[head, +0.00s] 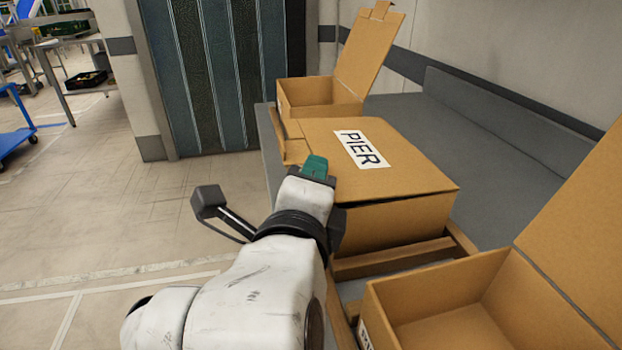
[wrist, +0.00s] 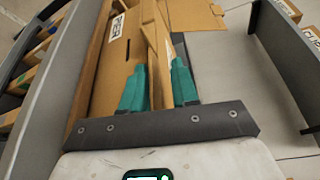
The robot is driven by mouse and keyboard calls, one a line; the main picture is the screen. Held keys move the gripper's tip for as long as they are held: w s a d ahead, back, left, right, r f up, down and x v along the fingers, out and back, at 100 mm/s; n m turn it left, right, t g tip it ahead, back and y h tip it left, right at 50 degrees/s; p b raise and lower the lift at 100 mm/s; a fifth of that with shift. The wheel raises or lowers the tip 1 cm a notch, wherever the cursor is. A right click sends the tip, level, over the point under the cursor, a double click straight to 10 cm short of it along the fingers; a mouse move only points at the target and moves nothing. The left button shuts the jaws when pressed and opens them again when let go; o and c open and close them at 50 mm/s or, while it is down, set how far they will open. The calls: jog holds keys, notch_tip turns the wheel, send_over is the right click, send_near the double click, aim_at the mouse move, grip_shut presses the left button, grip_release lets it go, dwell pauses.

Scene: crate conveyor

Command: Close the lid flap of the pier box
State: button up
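The pier box (head: 395,222) is a brown cardboard box on the grey conveyor. Its lid flap (head: 405,165), with a white PIER label (head: 362,150), lies over the top, with a dark gap under its near edge. My gripper (head: 315,168) is at the lid's left edge; one teal finger shows there in the head view. In the wrist view both teal fingers of my gripper (wrist: 160,72) stand apart with a thin cardboard edge (wrist: 155,42) between and beyond them. Whether they touch it is hard to tell.
An open box (head: 312,95) with its lid raised stands behind the pier box. Another open box (head: 385,310) stands at the near right, its lid (head: 585,225) upright. The grey conveyor (head: 500,125) is bare to the right. Open floor (head: 110,215) lies to the left.

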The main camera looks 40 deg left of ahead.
jog(key=shift+s, duration=0.1)
jog(key=v, duration=1)
jog(key=shift+s+d, duration=0.25)
jog(key=shift+a, duration=0.1)
dwell(0.4)
